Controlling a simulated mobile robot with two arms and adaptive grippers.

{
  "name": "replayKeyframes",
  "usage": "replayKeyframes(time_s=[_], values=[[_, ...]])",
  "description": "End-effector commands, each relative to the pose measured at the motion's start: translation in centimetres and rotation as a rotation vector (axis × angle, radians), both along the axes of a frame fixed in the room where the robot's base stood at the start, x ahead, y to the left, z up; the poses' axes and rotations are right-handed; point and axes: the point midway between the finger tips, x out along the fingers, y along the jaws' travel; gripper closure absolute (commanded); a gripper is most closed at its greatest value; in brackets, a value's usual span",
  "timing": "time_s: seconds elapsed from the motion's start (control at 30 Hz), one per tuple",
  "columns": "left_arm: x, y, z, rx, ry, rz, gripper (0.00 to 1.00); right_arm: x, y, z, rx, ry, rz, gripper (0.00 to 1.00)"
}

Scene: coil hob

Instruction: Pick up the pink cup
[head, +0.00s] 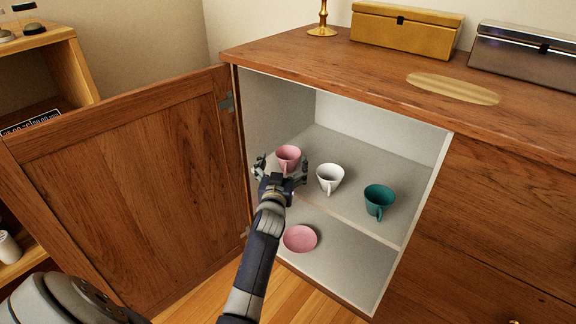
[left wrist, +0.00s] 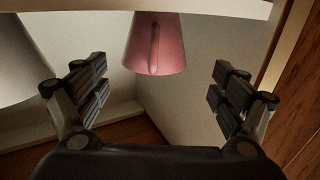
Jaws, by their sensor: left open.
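The pink cup (head: 288,154) stands upright on the upper shelf of the open cabinet, at the left of a row of cups. My left gripper (head: 281,171) is open just in front of it, with a finger to either side in the picture. In the left wrist view, where the scene looks upside down, the pink cup (left wrist: 140,50) shows between and beyond the spread fingers of my left gripper (left wrist: 159,88), its handle facing the camera. Nothing is between the fingers. My right gripper is not in view.
A white cup (head: 330,178) stands close to the right of the gripper, and a teal cup (head: 379,200) farther right. A pink plate (head: 300,238) lies on the lower level. The open cabinet door (head: 140,190) is at the left. Boxes (head: 406,30) stand on top.

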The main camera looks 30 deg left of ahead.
Motion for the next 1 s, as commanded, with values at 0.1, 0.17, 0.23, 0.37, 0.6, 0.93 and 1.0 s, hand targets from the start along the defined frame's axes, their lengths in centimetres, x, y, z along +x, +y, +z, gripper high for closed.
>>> replayKeyframes(time_s=[0.1,0.17,0.23,0.37,0.6,0.93,1.0], values=[[1.0,0.2,-0.3,0.002,-0.001,-0.001,0.11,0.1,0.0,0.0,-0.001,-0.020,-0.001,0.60],[1.8,0.4,-0.5,0.003,-0.002,0.000,0.11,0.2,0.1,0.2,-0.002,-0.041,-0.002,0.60],[2.7,0.5,-0.6,0.002,-0.002,-0.001,0.11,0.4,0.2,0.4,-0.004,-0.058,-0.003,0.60],[4.2,1.2,-0.5,0.003,-0.002,-0.001,0.11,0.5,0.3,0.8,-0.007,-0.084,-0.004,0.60],[5.0,1.6,-0.3,0.001,0.000,-0.001,0.11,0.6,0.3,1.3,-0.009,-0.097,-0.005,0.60],[5.0,1.5,-0.3,0.001,0.000,-0.001,0.58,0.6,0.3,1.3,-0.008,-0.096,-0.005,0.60],[5.0,1.5,-0.3,0.001,0.000,-0.001,0.64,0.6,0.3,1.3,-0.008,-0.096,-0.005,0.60]])
